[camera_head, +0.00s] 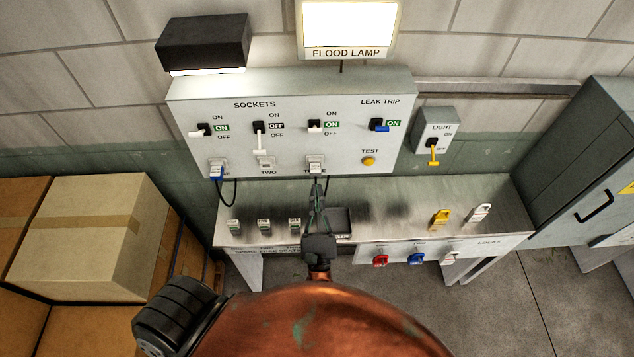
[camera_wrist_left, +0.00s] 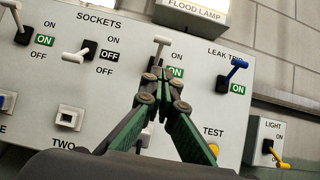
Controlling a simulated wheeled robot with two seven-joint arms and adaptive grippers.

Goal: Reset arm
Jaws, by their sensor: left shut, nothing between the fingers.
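My left gripper (camera_head: 318,190) is in front of the lower part of the white sockets panel (camera_head: 345,92), near the third socket (camera_head: 315,163). Its fingers are together with nothing between them. In the left wrist view the closed gripper (camera_wrist_left: 165,75) overlaps the area just below the third switch (camera_wrist_left: 161,46); I cannot tell whether they touch. The third switch shows a green ON label, the second switch (camera_head: 259,136) a black OFF label, the first switch (camera_head: 200,131) a green ON label. The leak trip switch (camera_head: 378,125) is blue with a green ON label. My right gripper does not show.
Cardboard boxes (camera_head: 90,235) are at left, a grey cabinet (camera_head: 590,160) at right. A yellow light switch (camera_head: 433,150) is beside the panel.

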